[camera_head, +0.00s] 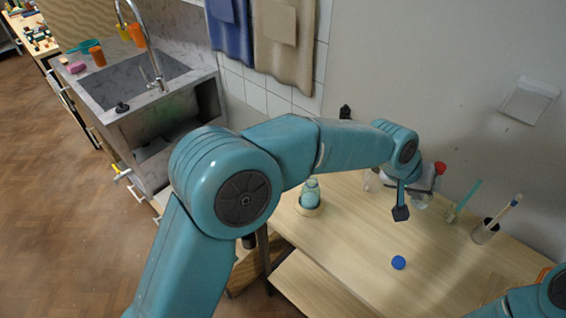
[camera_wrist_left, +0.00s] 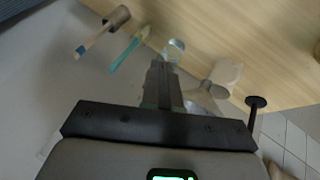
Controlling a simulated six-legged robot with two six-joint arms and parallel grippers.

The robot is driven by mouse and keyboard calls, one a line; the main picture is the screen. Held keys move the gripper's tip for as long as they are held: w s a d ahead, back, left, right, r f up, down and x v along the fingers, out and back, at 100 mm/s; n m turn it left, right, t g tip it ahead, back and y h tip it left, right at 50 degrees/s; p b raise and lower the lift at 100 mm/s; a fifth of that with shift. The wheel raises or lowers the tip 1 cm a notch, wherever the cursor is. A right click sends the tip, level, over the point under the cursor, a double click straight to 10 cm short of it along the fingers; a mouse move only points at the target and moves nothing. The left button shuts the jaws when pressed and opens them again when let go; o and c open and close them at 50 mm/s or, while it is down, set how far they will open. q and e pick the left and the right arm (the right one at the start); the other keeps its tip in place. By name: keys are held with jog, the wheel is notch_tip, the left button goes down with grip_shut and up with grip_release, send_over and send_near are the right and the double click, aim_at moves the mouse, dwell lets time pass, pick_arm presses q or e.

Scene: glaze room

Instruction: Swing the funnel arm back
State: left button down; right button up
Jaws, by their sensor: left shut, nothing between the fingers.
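My left gripper (camera_head: 428,182) is shut and empty, low over the back of the table. In the left wrist view its shut fingers (camera_wrist_left: 162,78) reach toward a clear glass vessel (camera_wrist_left: 174,48). A clear, funnel-like piece (camera_wrist_left: 205,90) shows beside the fingers, close to a black-topped post (camera_wrist_left: 255,102). In the head view the post's dark top (camera_head: 345,112) stands by the wall behind my arm, and a bit of clear glass (camera_head: 371,180) shows left of the wrist. My arm hides most of the funnel arm. I cannot tell whether the fingers touch it.
A glass jar (camera_head: 310,195) stands on a round wooden base at the table's left. A blue ball-like object (camera_head: 399,262) lies near the middle. A brush cup (camera_head: 485,232) stands at right, and a red-topped item (camera_head: 440,168) is by the gripper. A sink (camera_head: 130,80) is far left.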

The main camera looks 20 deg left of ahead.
pick_arm(q)
jog(key=w+d+n+t+y+p, duration=0.1)
jog(key=w+d+n+y+p, duration=0.1)
jog(key=w+d+n, duration=0.2)
jog(key=shift+w+d+r+t, duration=0.15)
jog(key=shift+w+d+t, duration=0.25)
jog(key=shift+w+d, duration=0.35)
jog(key=shift+a, duration=0.1)
